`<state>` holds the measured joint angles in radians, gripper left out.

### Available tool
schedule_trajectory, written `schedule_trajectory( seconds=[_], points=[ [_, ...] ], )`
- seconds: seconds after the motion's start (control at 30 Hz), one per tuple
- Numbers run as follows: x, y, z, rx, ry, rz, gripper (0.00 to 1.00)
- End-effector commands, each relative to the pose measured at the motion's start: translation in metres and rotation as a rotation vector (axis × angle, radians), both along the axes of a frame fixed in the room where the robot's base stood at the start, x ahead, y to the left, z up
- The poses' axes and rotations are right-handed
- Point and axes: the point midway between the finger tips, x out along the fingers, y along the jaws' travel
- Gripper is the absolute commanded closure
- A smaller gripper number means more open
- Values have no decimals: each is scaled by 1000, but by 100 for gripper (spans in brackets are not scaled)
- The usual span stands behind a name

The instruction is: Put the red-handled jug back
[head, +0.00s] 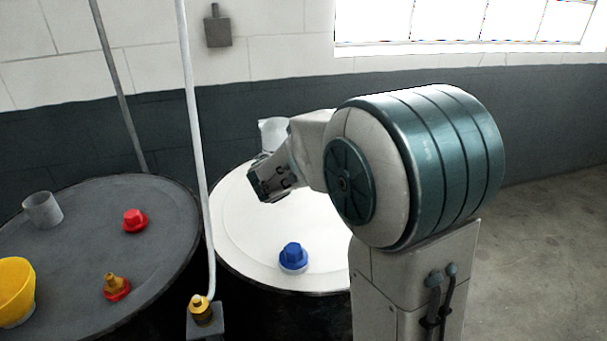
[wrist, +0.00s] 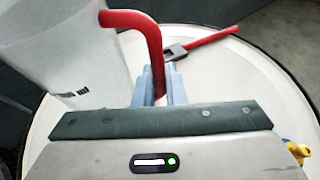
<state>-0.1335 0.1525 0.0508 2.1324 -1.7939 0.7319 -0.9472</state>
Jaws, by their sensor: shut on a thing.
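The jug (wrist: 70,55) is whitish and translucent, with a red bent handle (wrist: 150,30), and fills the upper left of the wrist view. In the head view only part of the jug (head: 272,132) shows, behind my gripper (head: 264,186) over the white drum top. In the wrist view the blue fingers of my gripper (wrist: 160,88) are shut on the lower part of the handle. The jug's base is hidden, so I cannot tell whether it touches the drum top.
The white drum top (head: 235,225) carries a blue cap (head: 293,256). A red-handled tool (wrist: 205,43) lies beyond my fingers. A dark drum (head: 75,240) at left holds a grey cup (head: 43,209), red cap (head: 134,220), brass fitting (head: 116,286) and yellow container (head: 15,290). A pale pipe (head: 195,130) stands between drums.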

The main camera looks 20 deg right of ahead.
Motion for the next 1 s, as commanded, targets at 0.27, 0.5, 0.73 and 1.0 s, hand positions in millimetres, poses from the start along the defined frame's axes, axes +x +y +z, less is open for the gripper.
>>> schedule_trajectory(
  seconds=[0.27, 0.5, 0.73, 1.0],
  points=[
    [2, 0, -32, 0, 5, 0, 100],
    [2, 0, -41, 1, -2, 0, 100],
    [2, 0, -45, 1, -1, 1, 100],
    [2, 0, -45, 1, -1, 0, 68]
  ],
)
